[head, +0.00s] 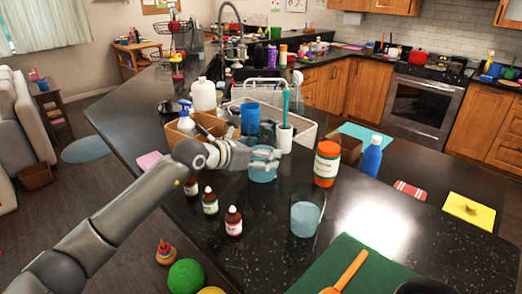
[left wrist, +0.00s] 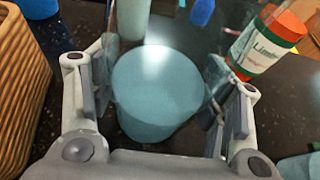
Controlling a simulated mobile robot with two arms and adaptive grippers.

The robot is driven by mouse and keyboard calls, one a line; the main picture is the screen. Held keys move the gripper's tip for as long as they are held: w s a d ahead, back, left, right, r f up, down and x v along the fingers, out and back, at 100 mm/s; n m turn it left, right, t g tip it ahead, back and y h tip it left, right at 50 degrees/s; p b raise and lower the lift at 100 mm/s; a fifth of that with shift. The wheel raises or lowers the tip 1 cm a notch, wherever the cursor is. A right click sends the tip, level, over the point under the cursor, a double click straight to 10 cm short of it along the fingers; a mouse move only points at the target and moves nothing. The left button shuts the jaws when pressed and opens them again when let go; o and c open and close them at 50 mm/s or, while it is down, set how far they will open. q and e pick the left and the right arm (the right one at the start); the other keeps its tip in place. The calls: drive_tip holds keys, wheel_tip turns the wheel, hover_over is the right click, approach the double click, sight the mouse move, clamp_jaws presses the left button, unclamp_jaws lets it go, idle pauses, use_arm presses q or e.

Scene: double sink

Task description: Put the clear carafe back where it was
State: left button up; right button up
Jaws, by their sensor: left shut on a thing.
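My left gripper (head: 264,156) is shut on the clear carafe (head: 262,172), which holds light blue contents, over the dark counter near the wicker basket. In the left wrist view the pale blue contents of the carafe (left wrist: 155,95) fill the space between the two fingers (left wrist: 160,105), and its clear wall is hard to make out. I cannot tell whether its base touches the counter. A separate clear glass with light blue contents (head: 305,217) stands nearer, to the right. My right gripper is not in view.
A white jar with an orange lid (head: 327,164) stands right of the carafe, with a blue bottle (head: 371,156) beyond. Several dropper bottles (head: 210,202) stand in front. A wicker basket (head: 183,134) and white wire rack (head: 306,128) lie behind. Bare counter (head: 265,255) shows in front.

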use_arm(q)
drive_tip(key=shift+r, duration=0.15)
drive_tip(key=o, duration=1.2)
drive_tip(key=shift+f, duration=0.25)
drive_tip(key=shift+c, duration=0.2)
drive_tip(key=o, duration=0.3)
drive_tip(key=shift+o, duration=0.2)
drive_tip(key=shift+r, duration=0.15)
drive_tip(key=b+v, duration=0.3)
drive_tip(key=v, duration=0.9)
